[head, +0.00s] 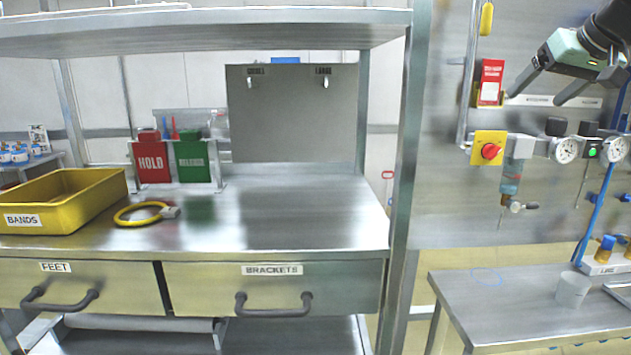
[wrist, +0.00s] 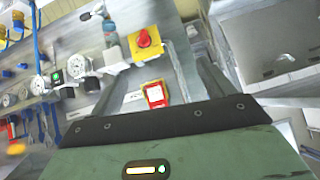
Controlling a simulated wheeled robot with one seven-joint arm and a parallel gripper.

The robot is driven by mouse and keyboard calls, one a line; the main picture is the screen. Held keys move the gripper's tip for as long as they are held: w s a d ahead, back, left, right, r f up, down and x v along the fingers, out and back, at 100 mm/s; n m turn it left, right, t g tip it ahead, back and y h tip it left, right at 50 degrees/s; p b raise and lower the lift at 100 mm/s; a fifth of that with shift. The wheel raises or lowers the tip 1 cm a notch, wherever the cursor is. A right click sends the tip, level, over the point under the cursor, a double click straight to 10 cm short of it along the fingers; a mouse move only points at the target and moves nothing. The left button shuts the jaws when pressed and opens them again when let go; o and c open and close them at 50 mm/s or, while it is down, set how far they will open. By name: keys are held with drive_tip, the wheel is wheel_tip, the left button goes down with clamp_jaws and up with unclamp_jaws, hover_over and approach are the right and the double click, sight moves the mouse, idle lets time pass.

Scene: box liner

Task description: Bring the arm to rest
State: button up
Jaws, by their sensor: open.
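My gripper (head: 536,88) is at the upper right of the head view, raised in front of the steel wall panel. Its two fingers are spread apart with nothing between them. In the wrist view my gripper (wrist: 158,92) shows its fingers reaching up the picture, apart and empty. A red tagged box (head: 490,82) on the wall appears just left of the fingers in the head view. The same red box (wrist: 155,94) shows between the fingers in the wrist view; I cannot tell the distance to it.
A red emergency button (head: 490,151) and gauges (head: 565,150) are on the wall panel below my gripper. A steel shelf post (head: 404,180) stands left of it. The bench (head: 250,215) holds a yellow BANDS bin (head: 95,205). A right table (head: 520,310) carries a white cup (head: 573,289).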

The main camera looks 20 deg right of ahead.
drive_tip(key=a+f+n+g+y, duration=0.1)
drive_tip(key=a+f+g, duration=0.1)
drive_tip(key=a+f, duration=0.6)
drive_tip(key=a+f+g, duration=0.2)
drive_tip(key=a+f, duration=0.2)
drive_tip(key=f, duration=0.8)
drive_tip(key=s+a+f+n+g, duration=0.25)
drive_tip(key=s+a+f, duration=0.45)
drive_tip(key=a+f, duration=0.4)
drive_tip(key=s+a+n+g+y, duration=0.1)
drive_tip(key=s+a+n+g, duration=0.2)
drive_tip(key=s+a+n, duration=0.4)
drive_tip(key=s+a, duration=0.7)
drive_tip(key=a, duration=0.4)
drive_tip(key=shift+s+f+n, duration=0.15)
drive_tip(key=shift+s+n, duration=0.2)
drive_tip(key=shift+s, duration=0.05)
